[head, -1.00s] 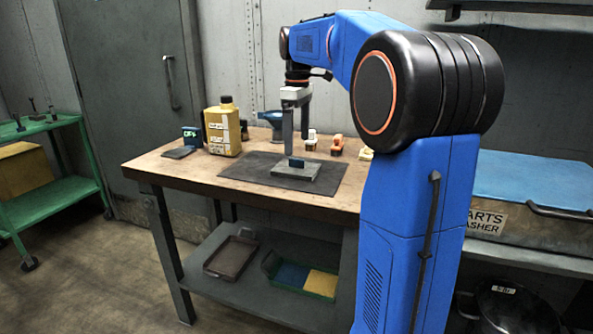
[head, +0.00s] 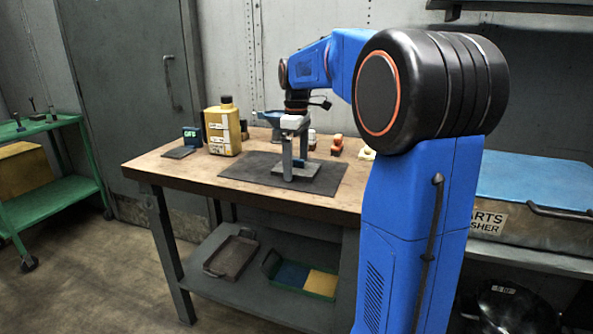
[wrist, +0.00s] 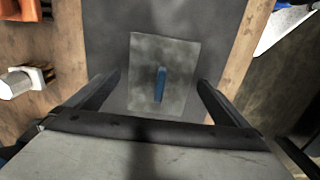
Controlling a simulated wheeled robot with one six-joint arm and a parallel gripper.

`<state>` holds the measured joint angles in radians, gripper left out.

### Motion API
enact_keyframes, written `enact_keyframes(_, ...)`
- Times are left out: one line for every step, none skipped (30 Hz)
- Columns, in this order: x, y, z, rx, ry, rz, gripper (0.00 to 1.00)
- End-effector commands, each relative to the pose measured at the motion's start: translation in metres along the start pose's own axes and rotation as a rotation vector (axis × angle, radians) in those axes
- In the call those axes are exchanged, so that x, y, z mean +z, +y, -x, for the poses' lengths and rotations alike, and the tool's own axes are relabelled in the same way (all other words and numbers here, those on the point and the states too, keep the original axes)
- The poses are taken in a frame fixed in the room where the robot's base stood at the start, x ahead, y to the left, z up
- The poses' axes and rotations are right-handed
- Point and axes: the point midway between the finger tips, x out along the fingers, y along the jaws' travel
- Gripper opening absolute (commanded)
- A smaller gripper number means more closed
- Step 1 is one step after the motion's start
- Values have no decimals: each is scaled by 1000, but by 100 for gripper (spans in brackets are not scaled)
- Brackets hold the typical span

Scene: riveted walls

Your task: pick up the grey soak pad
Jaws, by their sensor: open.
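The grey soak pad (head: 312,171) is a flat grey rectangle with a blue raised strip on top. It lies on a dark mat (head: 245,167) on the workbench. In the wrist view the pad (wrist: 180,62) lies ahead, between the lines of the two fingers, with the blue strip near its middle. My gripper (head: 296,169) is open and points down over the pad, one finger on each side of the strip. In the wrist view my gripper (wrist: 159,80) has nothing between its fingers that it grips. I cannot tell whether the fingertips touch the pad.
A yellow jug (head: 222,130) and a small dark stand with a green label (head: 191,137) are left of the mat. A blue funnel-like item (head: 270,120) and an orange item (head: 337,144) stand behind. Trays (head: 231,257) sit on the lower shelf.

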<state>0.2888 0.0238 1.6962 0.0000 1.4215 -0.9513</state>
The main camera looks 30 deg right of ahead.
Motion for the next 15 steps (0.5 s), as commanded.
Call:
enact_keyframes(0, 0, 0, 0, 0, 0, 95)
enact_keyframes(0, 0, 0, 0, 0, 0, 88)
enact_keyframes(0, 0, 0, 0, 0, 0, 78)
enact_keyframes(0, 0, 0, 0, 0, 0, 71)
enact_keyframes(0, 0, 0, 0, 0, 0, 64)
enact_keyframes(0, 0, 0, 0, 0, 0, 56)
enact_keyframes(0, 0, 0, 0, 0, 0, 56)
enact_keyframes(0, 0, 0, 0, 0, 0, 56)
enact_keyframes(0, 0, 0, 0, 0, 0, 52)
enact_keyframes(0, 0, 0, 0, 0, 0, 52)
enact_keyframes(0, 0, 0, 0, 0, 0, 52)
enact_keyframes(0, 0, 0, 0, 0, 0, 52)
enact_keyframes(0, 0, 0, 0, 0, 0, 52)
enact_keyframes(0, 0, 1, 0, 0, 0, 52)
enact_keyframes(0, 0, 2, 0, 0, 0, 52)
